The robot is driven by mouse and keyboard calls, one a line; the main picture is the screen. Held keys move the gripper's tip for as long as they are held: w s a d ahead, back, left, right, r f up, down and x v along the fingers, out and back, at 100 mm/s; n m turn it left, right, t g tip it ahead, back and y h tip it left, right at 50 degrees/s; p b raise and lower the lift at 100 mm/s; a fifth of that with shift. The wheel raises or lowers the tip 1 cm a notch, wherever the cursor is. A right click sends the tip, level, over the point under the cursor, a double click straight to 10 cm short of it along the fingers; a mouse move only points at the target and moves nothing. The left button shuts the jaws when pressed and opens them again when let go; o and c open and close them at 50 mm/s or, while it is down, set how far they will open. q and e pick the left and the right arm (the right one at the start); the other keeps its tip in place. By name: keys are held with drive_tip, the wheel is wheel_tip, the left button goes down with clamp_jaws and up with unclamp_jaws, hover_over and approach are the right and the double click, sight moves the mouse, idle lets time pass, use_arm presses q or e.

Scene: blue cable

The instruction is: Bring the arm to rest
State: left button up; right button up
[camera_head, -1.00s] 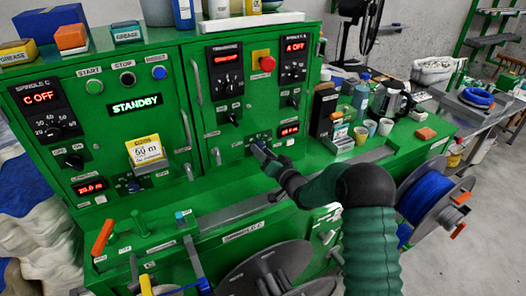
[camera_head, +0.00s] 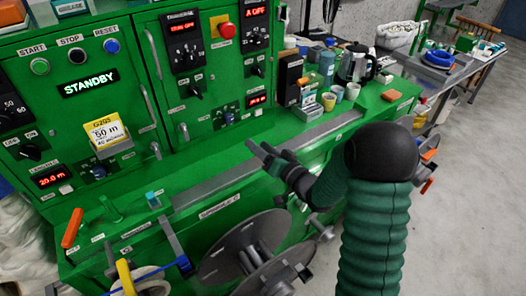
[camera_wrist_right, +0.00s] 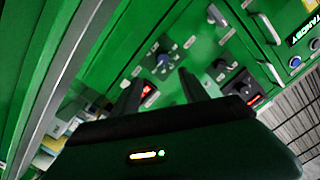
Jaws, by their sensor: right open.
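My right arm comes in from the lower right of the head view, with a green ribbed sleeve and a black joint. Its gripper (camera_head: 257,147) is open and empty, in front of the green machine (camera_head: 215,205), below and to the right of a blue knob (camera_head: 229,117). The gripper and the knob look apart. In the right wrist view the two dark fingers (camera_wrist_right: 162,92) are spread with nothing between them, and the blue knob (camera_wrist_right: 164,62) shows beyond them. My left gripper is in no view.
Cups (camera_head: 338,93), a kettle (camera_head: 356,65) and bottles stand on the ledge right of the panel. Open floor (camera_head: 465,210) lies at the right.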

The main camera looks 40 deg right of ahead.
drive_tip(key=shift+s, duration=0.75)
drive_tip(key=s+a+f+n+g+h, duration=0.2)
drive_tip(key=s+a+f+n+g, duration=0.15)
drive_tip(key=a+f+g, duration=0.45)
drive_tip(key=s+a+f+n+g, duration=0.1)
drive_tip(key=s+a+f+g, duration=0.1)
drive_tip(key=s, duration=0.6)
drive_tip(key=s+a+f+n+g, duration=0.2)
drive_tip(key=s+a+g, duration=0.3)
drive_tip(key=s, duration=0.3)
drive_tip(key=shift+a+f+y, duration=0.4)
drive_tip(key=shift+a+f, duration=0.05)
drive_tip(key=shift+a, duration=0.2)
drive_tip(key=shift+s, duration=0.1)
drive_tip(key=shift+a, duration=0.1)
